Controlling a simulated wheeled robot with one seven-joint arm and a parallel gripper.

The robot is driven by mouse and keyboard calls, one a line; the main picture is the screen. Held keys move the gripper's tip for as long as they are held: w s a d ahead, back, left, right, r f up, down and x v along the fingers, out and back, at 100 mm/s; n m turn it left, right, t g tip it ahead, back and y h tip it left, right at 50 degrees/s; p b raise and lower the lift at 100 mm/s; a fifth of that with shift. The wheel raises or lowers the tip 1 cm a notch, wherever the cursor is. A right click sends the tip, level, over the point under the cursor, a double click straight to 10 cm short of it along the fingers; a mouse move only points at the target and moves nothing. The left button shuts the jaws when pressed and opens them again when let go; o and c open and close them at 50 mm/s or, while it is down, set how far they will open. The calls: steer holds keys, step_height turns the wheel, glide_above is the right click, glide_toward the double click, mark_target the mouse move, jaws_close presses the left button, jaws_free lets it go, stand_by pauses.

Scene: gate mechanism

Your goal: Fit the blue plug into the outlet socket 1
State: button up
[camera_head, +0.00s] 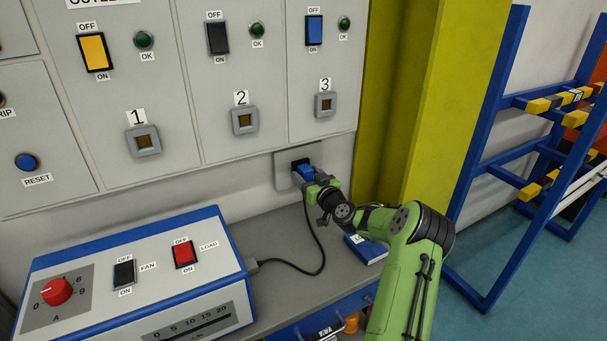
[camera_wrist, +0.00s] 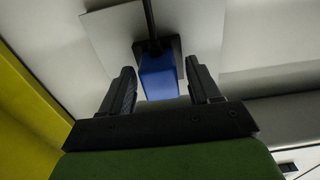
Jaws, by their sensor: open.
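The blue plug (camera_head: 305,172) sits at a wall outlet plate (camera_head: 284,171) low on the wall, right of centre in the head view. In the wrist view the blue plug (camera_wrist: 158,77) stands between the two open fingers of my gripper (camera_wrist: 161,90), with gaps showing beside it. My gripper (camera_head: 317,186) is at the plug in the head view. A black cable (camera_head: 322,250) runs from the plug to the blue and white box. Outlet socket 1 (camera_head: 143,141) is a grey square frame on the panel, under the label 1, with nothing in it.
Sockets 2 (camera_head: 244,120) and 3 (camera_head: 325,105) are also empty. Switches and green lamps sit above the sockets. The blue and white load box (camera_head: 140,275) stands on the grey bench (camera_head: 285,290). A yellow-green pillar (camera_head: 415,100) and a blue rack (camera_head: 492,150) are at right.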

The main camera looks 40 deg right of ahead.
steer(key=c, duration=1)
steer(key=shift+o, duration=0.2)
steer(key=shift+s+a+b, duration=0.1)
steer(key=shift+s+b, duration=0.2)
steer(key=shift+s, duration=0.1)
steer(key=shift+s+a+b, duration=0.2)
steer(key=shift+s+b, duration=0.2)
steer(key=shift+s, duration=0.75)
steer(key=shift+s+a, duration=0.25)
steer(key=shift+s, duration=0.75)
